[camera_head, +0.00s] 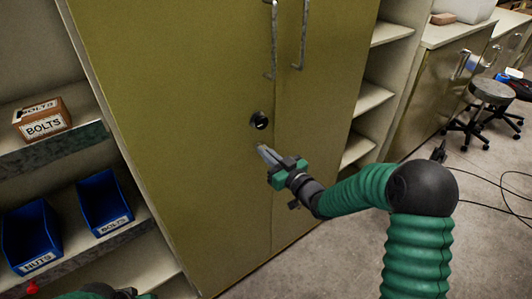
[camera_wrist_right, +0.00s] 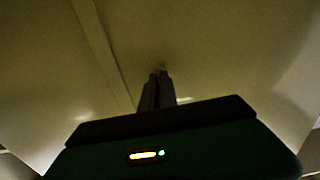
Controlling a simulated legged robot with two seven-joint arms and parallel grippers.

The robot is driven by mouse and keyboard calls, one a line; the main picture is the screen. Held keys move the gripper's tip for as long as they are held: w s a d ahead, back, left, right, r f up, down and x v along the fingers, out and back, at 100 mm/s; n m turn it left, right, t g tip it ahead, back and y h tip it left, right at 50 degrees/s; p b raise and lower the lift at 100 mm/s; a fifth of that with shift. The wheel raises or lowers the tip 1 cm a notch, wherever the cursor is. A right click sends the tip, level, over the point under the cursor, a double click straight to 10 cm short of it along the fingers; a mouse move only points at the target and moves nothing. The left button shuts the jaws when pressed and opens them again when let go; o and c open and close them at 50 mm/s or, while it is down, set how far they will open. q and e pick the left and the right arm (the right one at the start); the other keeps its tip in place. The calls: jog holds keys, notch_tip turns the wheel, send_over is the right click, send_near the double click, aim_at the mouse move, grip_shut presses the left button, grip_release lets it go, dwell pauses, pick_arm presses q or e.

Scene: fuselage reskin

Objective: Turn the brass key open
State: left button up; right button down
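A tall olive cabinet (camera_head: 190,130) with two closed doors fills the middle of the head view. A round black lock (camera_head: 260,120) sits on its front near the door seam. No brass key can be made out clearly in either view. My right gripper (camera_head: 262,150) is just below the lock, pointing at the cabinet front. Its fingers look closed together, also in the dark right wrist view (camera_wrist_right: 158,76), and I see nothing clearly between them. Whether the tips touch the door I cannot tell. My left gripper (camera_head: 120,292) shows only partly at the bottom left edge.
Two long metal handles (camera_head: 273,40) hang above the lock. Shelves on the left hold a bolts box (camera_head: 42,119) and blue bins (camera_head: 103,202). Open shelves (camera_head: 370,97) stand on the right. A stool (camera_head: 490,95) and cables lie farther off on the floor.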

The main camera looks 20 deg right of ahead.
jog(key=shift+s+a+f+n+b, duration=0.1)
jog(key=shift+f+n+b, duration=0.05)
jog(key=shift+n+b, duration=4.4)
jog(key=shift+a+f+n+b, duration=0.1)
jog(key=shift+f+n+b, duration=0.05)
jog(key=shift+n+b, duration=4.4)
jog(key=c, duration=2.1)
grip_release()
jog(key=o, duration=0.5)
jog(key=shift+c, duration=0.2)
jog(key=shift+r, duration=0.1)
